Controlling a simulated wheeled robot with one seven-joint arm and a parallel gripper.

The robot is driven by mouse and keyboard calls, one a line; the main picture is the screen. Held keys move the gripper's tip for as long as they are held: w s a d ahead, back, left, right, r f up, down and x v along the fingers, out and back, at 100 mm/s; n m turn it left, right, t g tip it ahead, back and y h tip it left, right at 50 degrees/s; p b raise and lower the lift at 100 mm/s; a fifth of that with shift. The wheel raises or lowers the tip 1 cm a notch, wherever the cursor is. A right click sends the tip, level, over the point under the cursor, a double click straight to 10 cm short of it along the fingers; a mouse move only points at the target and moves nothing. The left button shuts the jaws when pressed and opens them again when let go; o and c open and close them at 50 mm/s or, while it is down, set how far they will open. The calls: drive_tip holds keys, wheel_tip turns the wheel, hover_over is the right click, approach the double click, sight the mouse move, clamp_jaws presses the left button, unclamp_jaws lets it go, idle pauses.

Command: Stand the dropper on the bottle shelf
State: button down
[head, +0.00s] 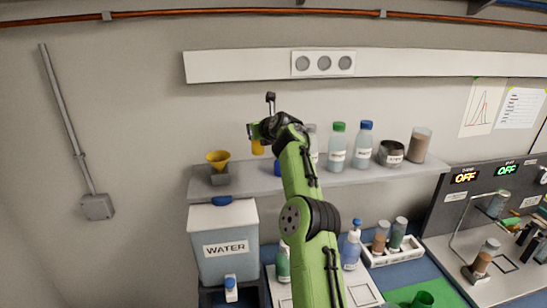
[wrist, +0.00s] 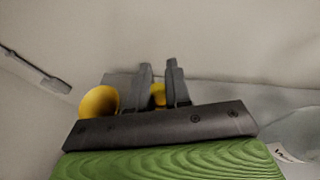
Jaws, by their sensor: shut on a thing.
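The bottle shelf (head: 262,181) is a long grey ledge on the back wall. My gripper (head: 256,139) is above its left part, right of the yellow funnel. It is shut on a small orange-yellow piece, which I take to be the dropper (head: 257,148); it hangs just above the shelf, and I see no clear contact. In the wrist view, a bit of the dropper (wrist: 158,94) shows between the two dark fingers of my gripper (wrist: 160,70). The rest of it is hidden behind the gripper body.
The yellow funnel (head: 218,158) sits in a grey holder at the shelf's left end. Right of my arm stand a green-capped bottle (head: 337,147), a blue-capped bottle (head: 363,146), a dark pot (head: 391,153) and a brown-filled jar (head: 419,145). A water tank (head: 225,249) stands below.

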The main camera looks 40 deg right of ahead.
drive_tip(key=shift+a+f, duration=0.15)
drive_tip(key=shift+f, duration=0.25)
drive_tip(key=f, duration=0.7)
drive_tip(key=shift+w+a+f, duration=0.1)
drive_tip(key=shift+w+f, duration=0.3)
drive_tip(key=shift+f, duration=0.2)
drive_tip(key=c, duration=1.1)
unclamp_jaws()
drive_tip(key=shift+f, duration=0.1)
drive_tip(key=shift+o, duration=0.2)
